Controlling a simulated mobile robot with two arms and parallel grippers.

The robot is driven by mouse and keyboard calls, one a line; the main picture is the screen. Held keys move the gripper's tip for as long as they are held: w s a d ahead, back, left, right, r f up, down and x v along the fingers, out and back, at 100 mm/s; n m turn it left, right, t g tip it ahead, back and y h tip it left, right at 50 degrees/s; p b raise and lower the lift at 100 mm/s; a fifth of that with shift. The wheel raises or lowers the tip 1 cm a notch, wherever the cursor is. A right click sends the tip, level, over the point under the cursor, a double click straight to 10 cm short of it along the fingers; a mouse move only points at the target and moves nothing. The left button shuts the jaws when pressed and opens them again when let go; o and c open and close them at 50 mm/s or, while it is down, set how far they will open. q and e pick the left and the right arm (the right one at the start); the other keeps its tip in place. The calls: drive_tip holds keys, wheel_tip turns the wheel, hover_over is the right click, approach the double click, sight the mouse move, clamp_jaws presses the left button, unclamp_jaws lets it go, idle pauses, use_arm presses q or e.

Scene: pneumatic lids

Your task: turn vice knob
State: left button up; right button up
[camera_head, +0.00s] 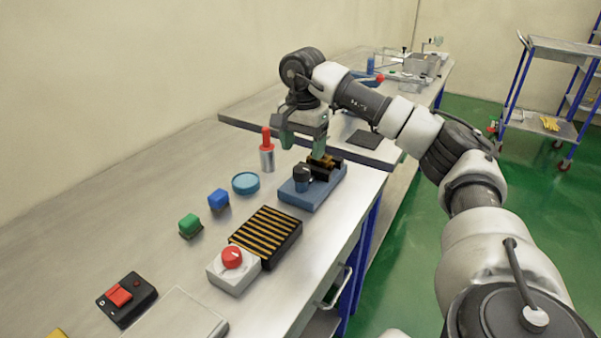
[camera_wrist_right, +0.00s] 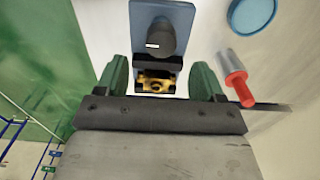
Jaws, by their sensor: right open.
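The vice is a blue base (camera_head: 323,191) near the right edge of the workbench, with a brass-coloured part and a dark round knob (camera_head: 303,174) on top. In the right wrist view the knob (camera_wrist_right: 161,38) lies ahead of the brass part (camera_wrist_right: 155,82). My right gripper (camera_head: 304,139) points down above the vice. It is open and empty, and in the right wrist view its green fingers (camera_wrist_right: 159,82) stand apart on either side of the brass part. Whether they are level with it I cannot tell. My left gripper is not in view.
A red-topped cylinder (camera_head: 267,151) stands close left of the vice, with a blue disc (camera_head: 246,183) nearby. A black-and-yellow striped block (camera_head: 266,236) and a red push button (camera_head: 232,258) sit nearer. Blue (camera_head: 218,199) and green (camera_head: 190,224) buttons lie left.

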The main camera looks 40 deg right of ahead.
sight(302, 168)
wheel_tip(302, 168, down, 6)
drive_tip(key=shift+a+f, duration=0.15)
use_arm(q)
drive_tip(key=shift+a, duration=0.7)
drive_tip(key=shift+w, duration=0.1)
use_arm(e)
drive_tip(key=shift+c, duration=0.2)
drive_tip(key=c, duration=0.9)
